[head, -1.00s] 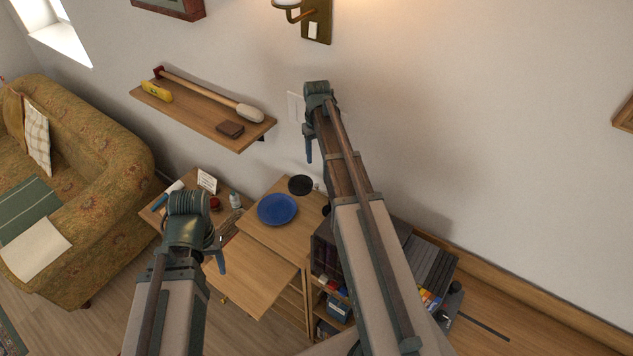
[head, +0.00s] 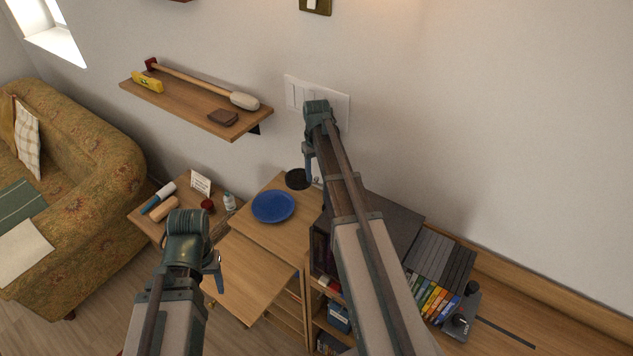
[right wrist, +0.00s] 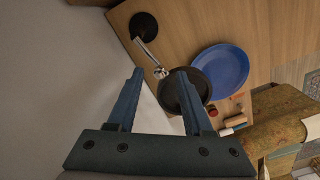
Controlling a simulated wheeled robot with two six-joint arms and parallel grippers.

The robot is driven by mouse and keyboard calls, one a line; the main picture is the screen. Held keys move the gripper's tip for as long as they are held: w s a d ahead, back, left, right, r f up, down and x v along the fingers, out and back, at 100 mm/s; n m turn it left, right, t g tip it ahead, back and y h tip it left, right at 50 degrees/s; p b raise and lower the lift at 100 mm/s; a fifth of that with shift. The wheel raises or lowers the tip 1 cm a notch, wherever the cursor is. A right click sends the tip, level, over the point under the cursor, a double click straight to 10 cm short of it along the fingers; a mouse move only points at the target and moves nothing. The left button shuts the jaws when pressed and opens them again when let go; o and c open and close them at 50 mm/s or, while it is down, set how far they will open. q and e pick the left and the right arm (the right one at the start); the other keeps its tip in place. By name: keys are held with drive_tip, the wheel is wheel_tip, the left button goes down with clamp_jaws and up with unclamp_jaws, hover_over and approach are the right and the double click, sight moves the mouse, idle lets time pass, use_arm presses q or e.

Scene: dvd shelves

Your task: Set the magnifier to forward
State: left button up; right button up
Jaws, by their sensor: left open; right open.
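The magnifier appears as a dark round head (right wrist: 185,92) on a silver jointed arm (right wrist: 153,57) with a black round base (right wrist: 144,25). It stands on the wooden cabinet top. In the head view only its dark disc (head: 298,179) shows clearly; my right arm hides most of the rest. My right gripper (right wrist: 160,74) is open, with its fingers either side of the silver joint as seen by the wrist camera. The head overlaps the right fingertip in that view; I cannot tell whether they touch. My left gripper (head: 219,270) is open and empty, low over the small table and cabinet flap.
A blue plate (head: 273,206) lies beside the magnifier. A wall shelf (head: 185,107) with a mallet is above left. White switch panels (head: 335,101) are on the wall behind my right gripper. A dark box and books (head: 438,262) stand right. A sofa (head: 85,150) is at left.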

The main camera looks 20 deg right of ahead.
drive_tip(key=shift+f, duration=0.4)
clamp_jaws()
idle(1.2)
